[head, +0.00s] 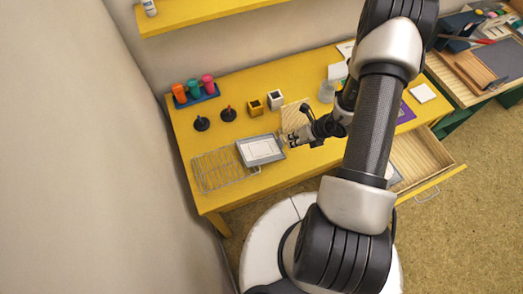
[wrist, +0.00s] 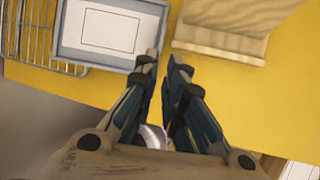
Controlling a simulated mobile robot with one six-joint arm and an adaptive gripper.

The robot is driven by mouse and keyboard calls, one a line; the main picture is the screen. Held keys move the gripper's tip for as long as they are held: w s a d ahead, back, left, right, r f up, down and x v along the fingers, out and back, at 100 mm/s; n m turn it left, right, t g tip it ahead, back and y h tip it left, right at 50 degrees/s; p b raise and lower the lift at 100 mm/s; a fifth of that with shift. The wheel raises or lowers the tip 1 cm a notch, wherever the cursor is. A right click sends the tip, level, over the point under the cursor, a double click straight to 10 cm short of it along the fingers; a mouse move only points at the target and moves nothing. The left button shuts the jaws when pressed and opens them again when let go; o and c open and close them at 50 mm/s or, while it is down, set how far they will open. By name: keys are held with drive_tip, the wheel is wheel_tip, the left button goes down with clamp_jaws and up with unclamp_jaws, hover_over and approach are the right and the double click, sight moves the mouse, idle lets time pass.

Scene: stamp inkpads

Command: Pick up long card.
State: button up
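A white card (wrist: 112,30) with a thin outlined rectangle lies in a grey tray (wrist: 68,22) at the upper left of the wrist view. In the head view, the card (head: 261,149) and tray (head: 241,151) sit near the table's front left. I cannot tell whether this is the long card. My gripper (head: 284,138) is at the tray's right end in the head view. In the wrist view, my gripper (wrist: 164,60) has a narrow empty gap between its fingertips. The left fingertip is close to the tray's lower right corner; contact is unclear.
A wire rack (head: 215,170) lies left of the tray. A wooden block (wrist: 225,30) is to the right in the wrist view. Two black-handled stamps (head: 228,114) and coloured bottles (head: 193,88) stand behind. A drawer (head: 425,160) is open at the right.

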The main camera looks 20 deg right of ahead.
sight(283, 143)
drive_tip(key=shift+w+b+x, duration=0.15)
drive_tip(key=shift+b+x, duration=0.2)
drive_tip(key=shift+x, duration=1.4)
drive_tip(key=shift+w+b+x, duration=0.15)
drive_tip(key=shift+b+x, duration=0.15)
drive_tip(key=shift+x, duration=1.45)
drive_tip(key=shift+r, duration=0.2)
drive_tip(key=shift+c, duration=0.2)
clamp_jaws()
drive_tip(key=shift+r, duration=0.15)
